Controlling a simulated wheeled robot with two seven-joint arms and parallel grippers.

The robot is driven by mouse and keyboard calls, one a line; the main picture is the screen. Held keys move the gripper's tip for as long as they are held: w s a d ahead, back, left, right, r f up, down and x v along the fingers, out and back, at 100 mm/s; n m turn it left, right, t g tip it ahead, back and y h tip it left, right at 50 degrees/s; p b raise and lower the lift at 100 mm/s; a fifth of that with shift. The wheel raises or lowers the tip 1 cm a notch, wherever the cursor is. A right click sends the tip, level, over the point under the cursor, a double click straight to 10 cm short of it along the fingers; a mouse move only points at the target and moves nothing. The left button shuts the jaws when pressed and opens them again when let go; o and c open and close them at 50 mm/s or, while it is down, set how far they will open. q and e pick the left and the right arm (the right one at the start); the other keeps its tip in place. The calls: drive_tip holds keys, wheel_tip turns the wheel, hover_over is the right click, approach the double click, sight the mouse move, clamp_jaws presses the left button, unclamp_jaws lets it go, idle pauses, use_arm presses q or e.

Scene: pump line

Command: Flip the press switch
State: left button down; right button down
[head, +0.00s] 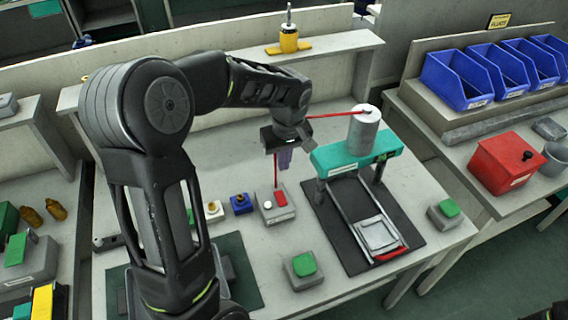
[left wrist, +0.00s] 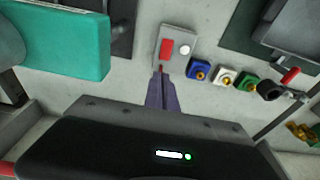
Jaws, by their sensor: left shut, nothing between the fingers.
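The press switch is a grey box with a red rocker (head: 280,198) and a small white round part on top. It sits on the bench left of the teal press (head: 343,155). In the left wrist view the red rocker (left wrist: 167,48) lies just beyond my fingertips. My left gripper (head: 285,163) is shut and empty, its purple fingers pointing down above the switch box. The fingers also show in the left wrist view (left wrist: 160,85). A thin red line runs between the fingers and the box; I cannot tell whether it touches either. My right gripper is not in view.
The press has a grey cylinder (head: 364,130) and a red rod (head: 335,115) reaching left behind my wrist. Blue (head: 241,204) and white (head: 213,210) button blocks stand left of the switch. A green-topped box (head: 304,266) is in front. Bare bench lies between them.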

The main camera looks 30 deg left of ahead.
sight(282, 191)
use_arm(q)
drive_tip(key=f+b, duration=0.1)
drive_tip(key=f, duration=0.2)
drive_tip(key=a+f+b, duration=0.1)
drive_tip(key=f+b, duration=0.1)
drive_tip(key=f, duration=0.2)
drive_tip(key=w+f+b, duration=0.1)
drive_tip(key=f+b, duration=0.1)
drive_tip(key=f, duration=0.1)
drive_tip(key=shift+a+f, duration=0.2)
drive_tip(key=shift+f, duration=0.55)
